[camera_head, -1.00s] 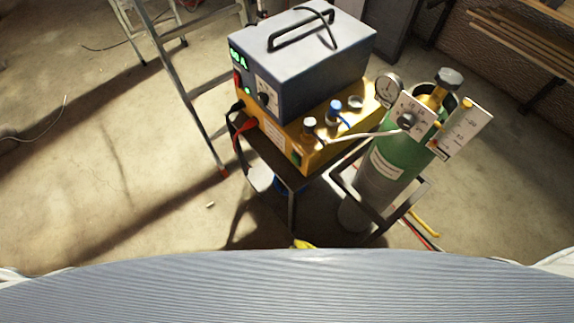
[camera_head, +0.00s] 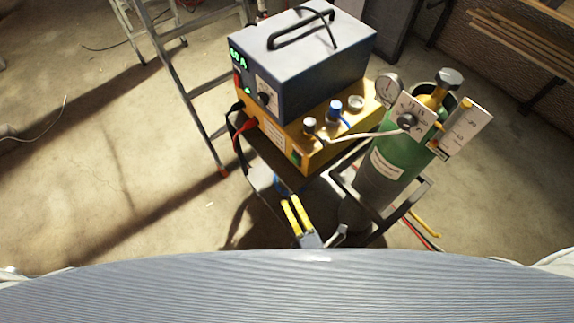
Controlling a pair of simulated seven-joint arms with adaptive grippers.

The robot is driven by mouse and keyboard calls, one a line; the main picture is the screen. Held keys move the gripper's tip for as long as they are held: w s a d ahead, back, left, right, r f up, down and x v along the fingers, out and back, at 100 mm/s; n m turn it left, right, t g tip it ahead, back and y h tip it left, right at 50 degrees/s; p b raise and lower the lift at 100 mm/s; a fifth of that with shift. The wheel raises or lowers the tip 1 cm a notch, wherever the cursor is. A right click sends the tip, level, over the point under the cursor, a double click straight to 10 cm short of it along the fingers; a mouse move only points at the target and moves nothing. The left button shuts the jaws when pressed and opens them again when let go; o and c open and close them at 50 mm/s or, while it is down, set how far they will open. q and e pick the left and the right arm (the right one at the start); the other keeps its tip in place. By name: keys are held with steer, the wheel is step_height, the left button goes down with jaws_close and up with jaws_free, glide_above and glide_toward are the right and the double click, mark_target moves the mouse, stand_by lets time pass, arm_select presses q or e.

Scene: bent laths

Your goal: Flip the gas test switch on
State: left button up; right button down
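A welding machine has a blue-grey upper box (camera_head: 325,62) and a yellow lower box (camera_head: 330,151). A small green switch (camera_head: 296,159) sits at the right end of the yellow box's front; I cannot read its label or tell its position. A white plate with a dark knob (camera_head: 407,121) is at the green gas cylinder (camera_head: 400,155). I cannot tell which control is the gas test switch. My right gripper (camera_head: 290,200) has yellow fingers, slightly apart with nothing seen between them. It is below the yellow box, apart from it. My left gripper is out of view.
A round gauge (camera_head: 389,89) and a second white plate (camera_head: 463,129) are by the cylinder. A pale hose (camera_head: 362,135) runs from the yellow box toward the cylinder. A dark frame surrounds the cylinder. A stepladder (camera_head: 183,85) stands left; the floor further left is mostly clear.

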mark_target(295, 160)
steer(key=shift+w+a+r, duration=0.15)
steer(key=shift+w, duration=1.8)
steer(key=shift+w+a+r, duration=0.1)
steer(key=shift+w+r, duration=0.05)
steer(key=shift+w, duration=1.75)
steer(key=shift+w+a+r, duration=0.15)
steer(key=shift+w, duration=1.8)
